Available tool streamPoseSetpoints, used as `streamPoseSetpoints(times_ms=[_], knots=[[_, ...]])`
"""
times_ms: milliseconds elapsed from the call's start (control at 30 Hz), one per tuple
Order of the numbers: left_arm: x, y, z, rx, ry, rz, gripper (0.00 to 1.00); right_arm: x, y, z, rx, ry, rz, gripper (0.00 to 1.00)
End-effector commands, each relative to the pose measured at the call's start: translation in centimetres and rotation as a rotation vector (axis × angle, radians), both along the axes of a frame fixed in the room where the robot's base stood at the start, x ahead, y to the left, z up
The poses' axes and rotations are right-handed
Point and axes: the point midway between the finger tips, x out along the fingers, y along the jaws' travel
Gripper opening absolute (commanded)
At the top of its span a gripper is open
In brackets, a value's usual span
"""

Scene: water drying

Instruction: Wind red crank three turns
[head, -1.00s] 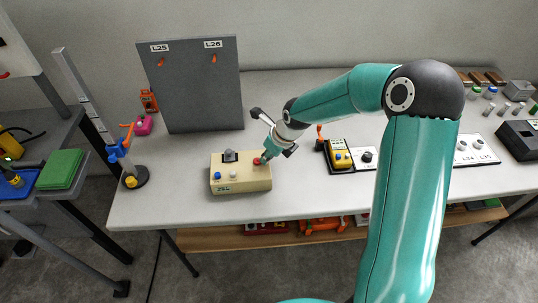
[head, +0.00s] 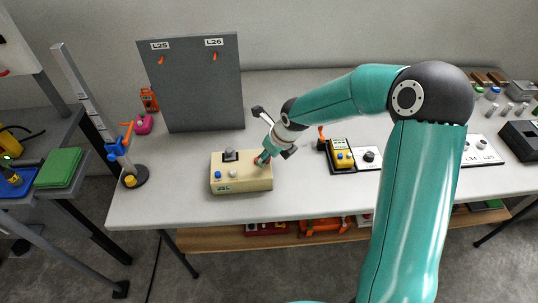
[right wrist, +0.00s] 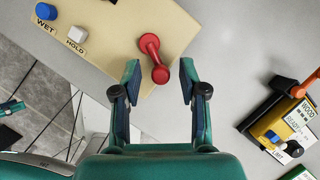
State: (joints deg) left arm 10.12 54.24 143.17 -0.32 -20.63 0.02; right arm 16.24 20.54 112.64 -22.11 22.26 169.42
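The red crank (right wrist: 152,56) is on the cream box (right wrist: 115,25), near one corner of its top. It has a round hub and a short arm ending in a red knob. The box also shows in the head view (head: 243,180), labelled Z5L. My right gripper (right wrist: 160,70) is open, its two dark-padded fingers on either side of the crank's knob, with gaps on both sides. In the head view my right gripper (head: 266,156) is down at the box's right end and mostly covers the crank. My left gripper is not in view.
The box carries a blue WET button (right wrist: 46,11), a white HOLD button (right wrist: 77,34) and a dark knob (head: 230,155). A grey panel (head: 195,85) stands behind it. A yellow-and-black device (head: 341,157) lies to the right. The bench between is clear.

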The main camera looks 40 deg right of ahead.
Motion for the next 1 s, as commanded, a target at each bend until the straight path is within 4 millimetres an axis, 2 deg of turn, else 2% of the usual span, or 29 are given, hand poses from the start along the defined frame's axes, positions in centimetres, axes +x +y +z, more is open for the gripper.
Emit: streamPoseSetpoints(times_ms=[233, 367, 800, 1000], knots=[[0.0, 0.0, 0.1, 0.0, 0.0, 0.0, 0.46, 0.0, -0.1, 0.2, -0.001, -0.001, 0.0, 0.42], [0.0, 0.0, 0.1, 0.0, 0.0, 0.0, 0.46, -0.4, -0.2, 1.2, -0.002, -0.003, 0.0, 0.42], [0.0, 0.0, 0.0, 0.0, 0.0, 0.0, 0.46, -3.5, -0.6, 8.7, -0.001, -0.004, -0.001, 0.42], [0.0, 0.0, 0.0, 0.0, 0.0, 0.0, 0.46, -4.3, -0.8, 10.6, 0.0, -0.001, 0.0, 0.42]])
